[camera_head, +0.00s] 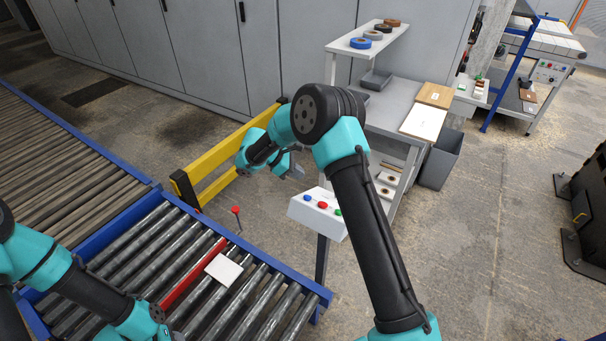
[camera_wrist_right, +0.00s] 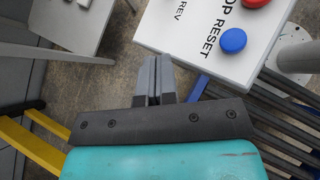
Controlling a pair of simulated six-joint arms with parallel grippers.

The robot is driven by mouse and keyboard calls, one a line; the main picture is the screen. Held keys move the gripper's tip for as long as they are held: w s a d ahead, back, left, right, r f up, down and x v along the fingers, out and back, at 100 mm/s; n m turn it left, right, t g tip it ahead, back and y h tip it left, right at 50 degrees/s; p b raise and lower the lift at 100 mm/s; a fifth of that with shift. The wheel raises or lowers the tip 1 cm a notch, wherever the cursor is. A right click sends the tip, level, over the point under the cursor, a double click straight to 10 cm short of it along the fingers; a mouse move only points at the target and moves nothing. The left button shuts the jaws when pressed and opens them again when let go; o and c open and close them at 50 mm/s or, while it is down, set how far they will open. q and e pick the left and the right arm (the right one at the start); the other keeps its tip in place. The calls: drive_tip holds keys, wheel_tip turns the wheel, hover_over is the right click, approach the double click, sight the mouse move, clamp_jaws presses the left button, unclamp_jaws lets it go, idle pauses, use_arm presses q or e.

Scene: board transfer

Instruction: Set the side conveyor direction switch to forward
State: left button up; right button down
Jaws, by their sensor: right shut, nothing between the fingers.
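The white control box (camera_head: 316,217) stands on a post beside the roller conveyor, with a blue button (camera_head: 307,198), a red button (camera_head: 322,205) and a green one (camera_head: 338,212) on top. My right gripper (camera_head: 297,172) is just behind and above the box, shut and empty. In the right wrist view its fingers (camera_wrist_right: 155,78) are together, near the box edge but not visibly touching it. There the box panel (camera_wrist_right: 165,30) shows the words REV and RESET, a blue button (camera_wrist_right: 233,41) and part of a red one. I cannot make out the direction switch. My left gripper is out of view.
A white board (camera_head: 223,270) lies on the conveyor rollers by a red bar (camera_head: 190,275). A yellow barrier (camera_head: 215,160) stands behind the conveyor. A grey workbench (camera_head: 397,95) with shelves is close behind the box.

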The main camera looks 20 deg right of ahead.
sight(315, 192)
drive_tip(key=x, duration=0.8)
drive_tip(key=shift+s+d+f, duration=0.1)
drive_tip(key=shift+d+f, duration=0.15)
drive_tip(key=shift+s+d+r, duration=0.1)
drive_tip(key=shift+s+d, duration=0.15)
drive_tip(key=shift+d, duration=0.3)
drive_tip(key=shift+s+d+r, duration=0.1)
drive_tip(key=shift+s+d, duration=0.1)
drive_tip(key=shift+d, duration=0.35)
drive_tip(key=shift+s+d, duration=0.25)
drive_tip(key=shift+d, duration=0.35)
